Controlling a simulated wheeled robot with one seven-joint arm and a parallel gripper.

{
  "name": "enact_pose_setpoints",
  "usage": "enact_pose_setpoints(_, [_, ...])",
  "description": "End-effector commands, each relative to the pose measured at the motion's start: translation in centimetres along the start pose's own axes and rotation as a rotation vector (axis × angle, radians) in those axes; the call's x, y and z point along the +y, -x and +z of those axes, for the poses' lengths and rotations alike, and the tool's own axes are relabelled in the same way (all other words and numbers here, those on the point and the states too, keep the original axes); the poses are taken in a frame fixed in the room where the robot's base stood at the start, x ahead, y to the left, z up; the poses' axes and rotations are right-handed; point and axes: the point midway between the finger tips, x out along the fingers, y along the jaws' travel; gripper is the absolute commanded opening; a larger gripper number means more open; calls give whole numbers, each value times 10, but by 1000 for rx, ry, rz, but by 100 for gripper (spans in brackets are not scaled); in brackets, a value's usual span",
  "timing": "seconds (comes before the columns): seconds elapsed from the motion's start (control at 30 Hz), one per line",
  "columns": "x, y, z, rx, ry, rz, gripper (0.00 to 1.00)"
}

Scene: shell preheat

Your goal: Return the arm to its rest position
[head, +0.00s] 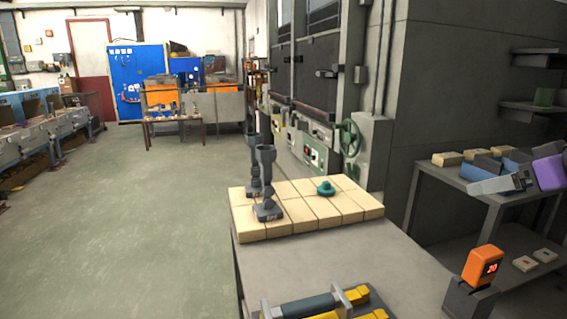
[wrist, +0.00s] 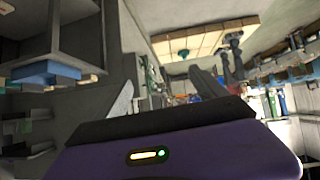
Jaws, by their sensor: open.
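My gripper (head: 488,184) is at the right of the head view, with its purple body to the right and a grey finger pointing left. It hangs in the air in front of the side bench. In the wrist view my gripper (wrist: 163,96) shows its purple housing along the bottom, with a lit yellow and green indicator. Its two fingers stand apart with nothing between them. Most of my arm is out of view.
A side bench (head: 455,183) holds blocks and a blue bin (head: 453,171). Open floor (head: 150,220) lies left.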

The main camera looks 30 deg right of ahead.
Motion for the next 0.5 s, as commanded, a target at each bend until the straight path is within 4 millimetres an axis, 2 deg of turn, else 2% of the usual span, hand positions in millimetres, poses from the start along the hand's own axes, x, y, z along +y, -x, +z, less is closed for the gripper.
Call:
enact_pose_setpoints(0.2, [-7, -8, -55, 372, -64, -5, 82])
enact_pose_setpoints(0.3, [-15, -11, -72, 532, -108, -12, 82])
enact_pose_setpoints(0.4, [-25, -14, -81, 682, -165, -15, 82])
enact_pose_setpoints(0.5, [-34, -18, -80, 805, -226, -8, 82])
